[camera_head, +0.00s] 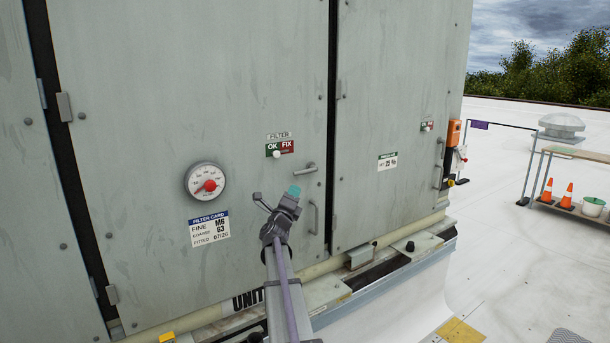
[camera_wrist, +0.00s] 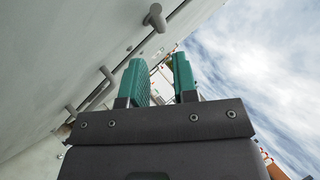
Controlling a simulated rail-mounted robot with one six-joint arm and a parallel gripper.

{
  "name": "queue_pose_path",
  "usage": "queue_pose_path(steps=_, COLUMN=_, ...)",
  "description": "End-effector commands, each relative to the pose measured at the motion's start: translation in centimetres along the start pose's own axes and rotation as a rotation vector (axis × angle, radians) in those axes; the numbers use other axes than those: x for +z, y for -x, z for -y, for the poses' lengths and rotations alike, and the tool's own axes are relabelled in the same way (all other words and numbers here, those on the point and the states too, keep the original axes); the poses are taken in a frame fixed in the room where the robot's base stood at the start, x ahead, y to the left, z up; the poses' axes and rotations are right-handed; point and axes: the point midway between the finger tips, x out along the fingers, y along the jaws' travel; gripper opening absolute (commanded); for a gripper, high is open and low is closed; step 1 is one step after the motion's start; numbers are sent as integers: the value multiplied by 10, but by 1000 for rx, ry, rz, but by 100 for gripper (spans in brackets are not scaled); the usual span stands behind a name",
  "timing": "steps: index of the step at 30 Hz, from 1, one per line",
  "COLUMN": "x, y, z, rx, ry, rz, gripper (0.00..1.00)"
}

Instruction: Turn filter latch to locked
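The filter latch (camera_head: 305,168) is a small grey lever on the filter door of the grey cabinet. In the head view it lies nearly level, tilted slightly, right of the FILTER sign. A stubby grey lever that looks like this latch (camera_wrist: 155,18) shows at the top of the wrist view. My gripper (camera_head: 294,191) is just below the latch in the head view, its tip apart from it. In the wrist view my gripper (camera_wrist: 160,80) has two teal fingers with an empty gap between them. The latch is beyond the fingertips, not between them.
A grey pull handle (camera_head: 315,217) is on the door right of my gripper; it also shows in the wrist view (camera_wrist: 92,92). The FILTER OK/FIX sign (camera_head: 280,148), a dial gauge (camera_head: 205,182) and a filter card (camera_head: 209,229) are on the door. Open roof lies right.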

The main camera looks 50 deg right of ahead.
Motion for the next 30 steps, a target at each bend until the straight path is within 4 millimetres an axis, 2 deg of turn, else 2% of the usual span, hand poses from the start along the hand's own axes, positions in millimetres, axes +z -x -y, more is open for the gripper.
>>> queue_pose_path(steps=5, x=4, y=-35, z=2, rx=2, ry=1, rz=1, gripper=27)
queue_pose_path(steps=9, x=4, y=-70, z=3, rx=1, ry=3, rz=1, gripper=27)
queue_pose_path(steps=13, x=3, y=-94, z=2, rx=2, ry=3, rz=2, gripper=27)
queue_pose_path(steps=16, x=2, y=-102, z=0, rx=2, ry=3, rz=3, gripper=27)
queue_pose_path(steps=23, x=1, y=-101, z=-1, rx=3, ry=3, rz=3, gripper=26)
queue_pose_path(steps=30, x=1, y=-101, z=0, rx=2, ry=3, rz=3, gripper=3)
